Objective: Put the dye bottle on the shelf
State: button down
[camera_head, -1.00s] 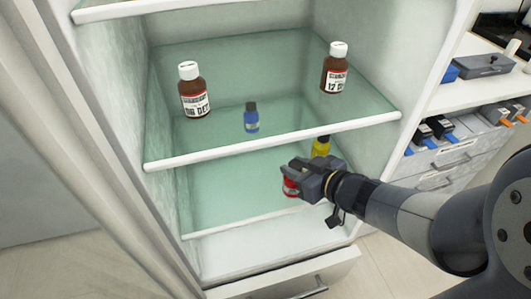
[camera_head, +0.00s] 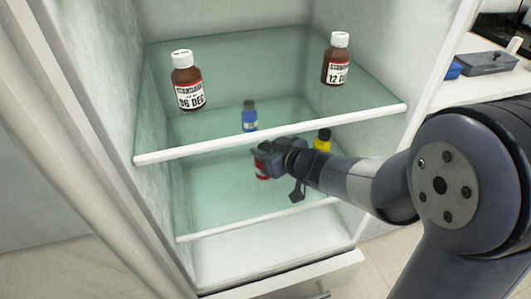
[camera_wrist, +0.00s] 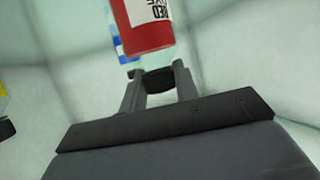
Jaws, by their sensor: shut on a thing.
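My gripper (camera_head: 264,157) reaches into the cabinet below the upper glass shelf. It is shut on a dye bottle with a red body (camera_head: 262,171), mostly hidden by the gripper in the head view. In the wrist view, the fingers (camera_wrist: 157,76) hold its black cap, and the red body (camera_wrist: 150,38) with a white "RED" label shows beyond them. The bottle is above the lower glass shelf (camera_head: 215,205); I cannot tell whether it touches it. A blue bottle (camera_head: 250,121) stands farther back, and a yellow bottle (camera_head: 322,144) stands to the right, partly behind my arm.
Two brown bottles with white caps stand on the upper glass shelf (camera_head: 250,80), one at left (camera_head: 187,88) and one at right (camera_head: 336,65). That shelf's white front edge (camera_head: 270,136) lies just above my gripper. The lower shelf's left part is clear.

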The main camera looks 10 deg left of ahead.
jog(key=shift+r, duration=0.1)
jog(key=c, duration=1.5)
grip_release()
jog(key=shift+f, duration=0.25)
jog(key=shift+c, duration=0.2)
jog(key=o, duration=0.5)
jog(key=shift+c, duration=0.2)
jog(key=shift+r, duration=0.1)
jog(key=shift+r, duration=0.25)
jog(key=p+v, duration=0.4)
jog(key=v, duration=0.8)
jog(key=shift+f, duration=0.25)
jog(key=shift+s, duration=0.1)
